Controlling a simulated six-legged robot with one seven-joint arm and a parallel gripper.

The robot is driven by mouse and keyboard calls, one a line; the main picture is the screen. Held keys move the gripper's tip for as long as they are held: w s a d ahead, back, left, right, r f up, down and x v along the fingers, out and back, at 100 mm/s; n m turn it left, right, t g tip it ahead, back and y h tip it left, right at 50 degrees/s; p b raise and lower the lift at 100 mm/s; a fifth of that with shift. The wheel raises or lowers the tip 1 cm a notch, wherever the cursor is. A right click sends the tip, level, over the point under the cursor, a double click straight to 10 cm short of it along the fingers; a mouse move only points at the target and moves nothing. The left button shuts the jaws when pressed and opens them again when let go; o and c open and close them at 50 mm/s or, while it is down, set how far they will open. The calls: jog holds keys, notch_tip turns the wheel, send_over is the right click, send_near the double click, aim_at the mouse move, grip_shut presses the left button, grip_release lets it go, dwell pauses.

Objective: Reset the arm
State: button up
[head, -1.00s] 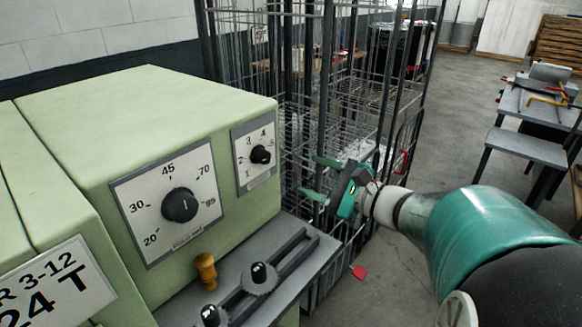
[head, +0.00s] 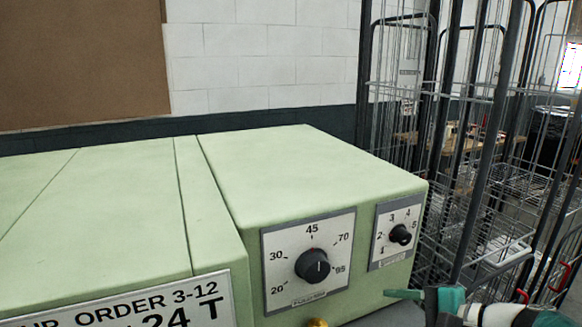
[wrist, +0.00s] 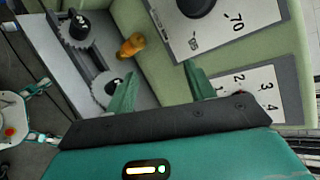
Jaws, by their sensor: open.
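My arm shows only at the lower right of the head view, where my gripper (head: 408,298) sits in front of the right end of a pale green machine (head: 310,175). One green finger points left below the small dial; the other is mostly hidden. In the wrist view my gripper (wrist: 158,76) has its two green fingers apart with nothing between them. Beyond them are the machine's dial panels, a yellow-orange knob (wrist: 132,46) and a grey ledge (wrist: 45,40) with black knobs.
The large dial (head: 312,266) and small dial (head: 401,235) are on the machine's front. Tall wire cage trolleys (head: 470,150) stand close to the right of the machine. A brown board (head: 80,60) hangs on the white block wall behind.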

jog(key=s+a+f+n+g+h, duration=0.1)
jog(key=s+n+h, duration=0.3)
jog(key=n, duration=0.3)
jog(key=s+a+f+n+g+h, duration=0.1)
jog(key=s+a+n+g+h, duration=0.1)
jog(key=s+n+h, duration=0.2)
jog(key=n+h, duration=0.1)
jog(key=n, duration=0.2)
jog(key=shift+s+a+f, duration=0.25)
jog(key=shift+a+f, duration=0.05)
jog(key=shift+f, duration=0.05)
jog(key=shift+c, duration=0.4)
jog(key=c, duration=0.3)
jog(key=shift+a, duration=0.25)
